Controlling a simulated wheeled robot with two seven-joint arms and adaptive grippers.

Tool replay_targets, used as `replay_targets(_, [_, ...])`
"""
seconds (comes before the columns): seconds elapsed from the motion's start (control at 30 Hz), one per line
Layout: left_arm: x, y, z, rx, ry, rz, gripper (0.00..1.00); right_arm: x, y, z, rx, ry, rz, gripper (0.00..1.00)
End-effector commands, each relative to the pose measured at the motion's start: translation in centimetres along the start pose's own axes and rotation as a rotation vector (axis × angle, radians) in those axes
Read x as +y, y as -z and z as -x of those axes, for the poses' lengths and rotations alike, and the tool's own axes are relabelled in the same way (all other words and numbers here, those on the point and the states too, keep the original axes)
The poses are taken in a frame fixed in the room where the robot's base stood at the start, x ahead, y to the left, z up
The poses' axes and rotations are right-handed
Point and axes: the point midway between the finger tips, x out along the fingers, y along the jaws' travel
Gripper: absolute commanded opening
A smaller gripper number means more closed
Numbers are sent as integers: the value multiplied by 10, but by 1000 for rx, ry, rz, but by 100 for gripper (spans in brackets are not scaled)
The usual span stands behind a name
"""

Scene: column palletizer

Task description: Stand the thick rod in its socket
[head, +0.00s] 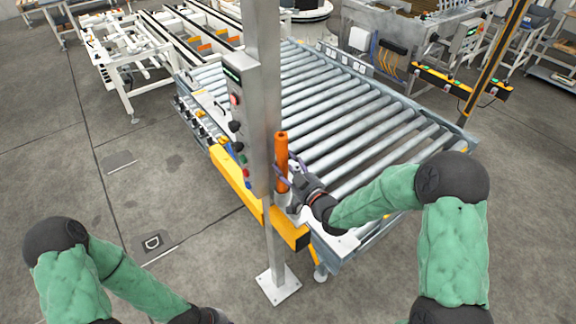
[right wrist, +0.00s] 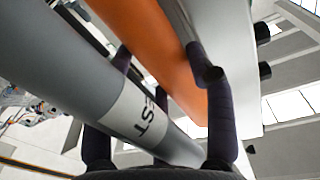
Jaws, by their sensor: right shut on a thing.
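The rod's lower end and the socket cannot be made out. My left gripper is outside the view; only its arm shows.
A grey post with a button panel (head: 236,110) stands close left of the rod, on a floor plate (head: 278,288). The roller conveyor (head: 345,113) lies behind, its rollers bare. A yellow beam (head: 232,180) runs along its near side. Open floor lies at left.

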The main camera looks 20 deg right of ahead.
Motion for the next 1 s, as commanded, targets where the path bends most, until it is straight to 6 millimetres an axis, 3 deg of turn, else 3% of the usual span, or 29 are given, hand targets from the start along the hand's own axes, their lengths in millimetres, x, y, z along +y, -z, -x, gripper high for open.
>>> replay_targets(0.6, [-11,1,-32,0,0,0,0,0,-32,0,2,0,1,14])
replay_targets(1.0, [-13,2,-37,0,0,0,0,0,-37,0,2,0,1,14])
